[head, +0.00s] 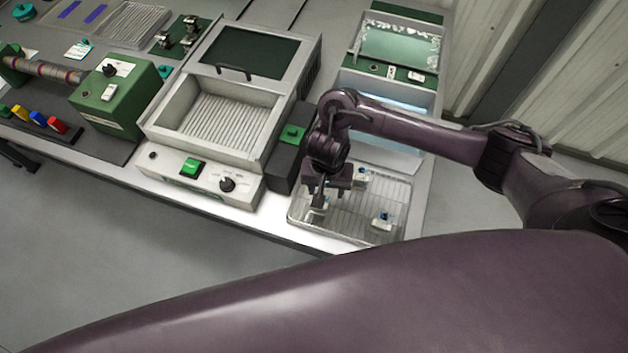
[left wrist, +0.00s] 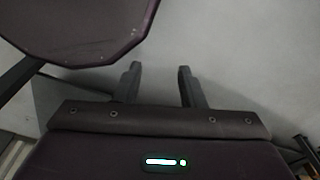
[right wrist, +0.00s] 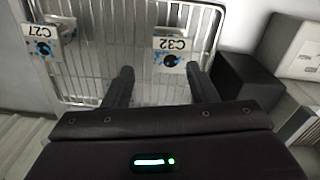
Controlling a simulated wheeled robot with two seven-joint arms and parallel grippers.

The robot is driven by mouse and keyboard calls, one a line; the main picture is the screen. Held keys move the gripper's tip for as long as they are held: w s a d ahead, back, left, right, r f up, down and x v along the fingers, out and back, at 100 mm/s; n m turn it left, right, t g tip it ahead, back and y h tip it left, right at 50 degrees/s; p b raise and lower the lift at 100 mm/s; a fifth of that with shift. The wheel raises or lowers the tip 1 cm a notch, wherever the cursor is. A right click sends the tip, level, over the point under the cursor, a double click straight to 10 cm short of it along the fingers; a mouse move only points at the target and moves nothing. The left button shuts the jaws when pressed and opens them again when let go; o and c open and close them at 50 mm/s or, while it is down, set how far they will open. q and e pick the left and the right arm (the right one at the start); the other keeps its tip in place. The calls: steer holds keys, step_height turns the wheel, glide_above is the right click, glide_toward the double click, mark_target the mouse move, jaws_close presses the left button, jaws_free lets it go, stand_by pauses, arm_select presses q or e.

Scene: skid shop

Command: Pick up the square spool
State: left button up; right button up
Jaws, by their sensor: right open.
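I cannot tell which thing is the square spool. The likeliest are small white square pieces with blue spots and dark round centres, in a wire-grid tray (head: 345,232). One white piece (head: 382,219) is at the tray's front right. In the right wrist view, a piece labelled C32 (right wrist: 173,44) lies just beyond my fingertips, and one labelled C27 (right wrist: 40,38) is at the upper left. My right gripper (head: 318,204) is open and empty, pointing down over the tray's left part. My left gripper (left wrist: 160,72) is open and empty above bare floor.
A dark block with a green top (head: 292,135) stands left of the tray. A box with a raised lid (head: 230,110) is further left. A glass-topped case (head: 396,48) is behind. A green winding unit (head: 115,95) and coloured pieces (head: 40,119) are at far left.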

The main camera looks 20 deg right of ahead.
steer(key=shift+w+a+f, duration=0.5)
steer(key=shift+a+f, duration=0.15)
steer(key=shift+a, duration=0.2)
steer(key=f, duration=0.2)
steer(key=s+f, duration=0.1)
steer(key=f, duration=0.1)
steer(key=shift+d+b, duration=0.25)
steer(key=shift+b, duration=0.05)
steer(key=shift+w+f, duration=0.2)
steer(key=shift+f, duration=0.9)
steer(key=c, duration=0.7)
arm_select(q)
steer(key=shift+s+f, duration=0.4)
steer(key=shift+f, duration=0.05)
